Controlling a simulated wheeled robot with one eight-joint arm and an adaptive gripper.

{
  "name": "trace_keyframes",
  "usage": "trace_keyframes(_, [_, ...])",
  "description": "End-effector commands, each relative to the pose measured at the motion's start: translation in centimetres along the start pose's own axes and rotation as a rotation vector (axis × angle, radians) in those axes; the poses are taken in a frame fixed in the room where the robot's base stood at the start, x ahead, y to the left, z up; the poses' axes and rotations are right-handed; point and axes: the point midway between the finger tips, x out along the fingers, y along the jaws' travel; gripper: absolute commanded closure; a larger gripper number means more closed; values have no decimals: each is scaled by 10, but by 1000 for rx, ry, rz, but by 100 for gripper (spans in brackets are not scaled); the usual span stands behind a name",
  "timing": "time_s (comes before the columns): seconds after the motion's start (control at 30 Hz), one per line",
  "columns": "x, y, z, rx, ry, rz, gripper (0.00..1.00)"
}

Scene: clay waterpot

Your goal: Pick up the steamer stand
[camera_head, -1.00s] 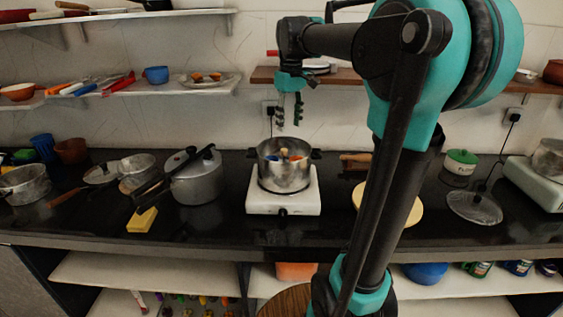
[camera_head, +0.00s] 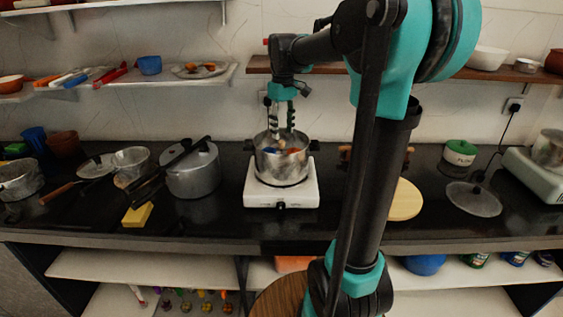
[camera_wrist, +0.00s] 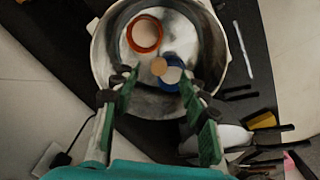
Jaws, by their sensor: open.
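A metal pot (camera_head: 282,172) with dark side handles stands on a white stove (camera_head: 258,194). In the wrist view, the pot (camera_wrist: 104,52) holds an orange-rimmed round piece (camera_wrist: 145,34), a blue ring-like piece (camera_wrist: 171,74) and a small tan disc (camera_wrist: 159,66). I cannot tell for sure which of these is the steamer stand. My gripper (camera_head: 281,135) points down at the pot's mouth, its tips near the rim. In the wrist view my gripper (camera_wrist: 158,82) is open, its fingers on either side of the tan disc and blue piece, holding nothing.
A pressure cooker (camera_head: 194,172) with long dark handles stands left of the stove. A yellow sponge (camera_head: 137,215) lies near the counter's front edge. A round board (camera_head: 406,200) and glass lid (camera_head: 473,199) lie to the right. A wall shelf (camera_head: 420,71) runs above.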

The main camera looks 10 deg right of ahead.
Motion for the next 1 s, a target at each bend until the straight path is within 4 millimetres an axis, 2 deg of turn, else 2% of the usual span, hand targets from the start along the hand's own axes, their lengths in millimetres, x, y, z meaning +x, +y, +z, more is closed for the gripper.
trace_keyframes(0.17, [10, 0, -1, 0, 0, 0, 56])
trace_keyframes(0.5, [52, 0, -6, 0, 0, 0, 56])
trace_keyframes(0.77, [56, 0, -6, 0, 0, 0, 56])
trace_keyframes(0.87, [56, 0, -6, 0, 0, 0, 65])
trace_keyframes(1.0, [56, 0, -6, 0, 0, 0, 82])
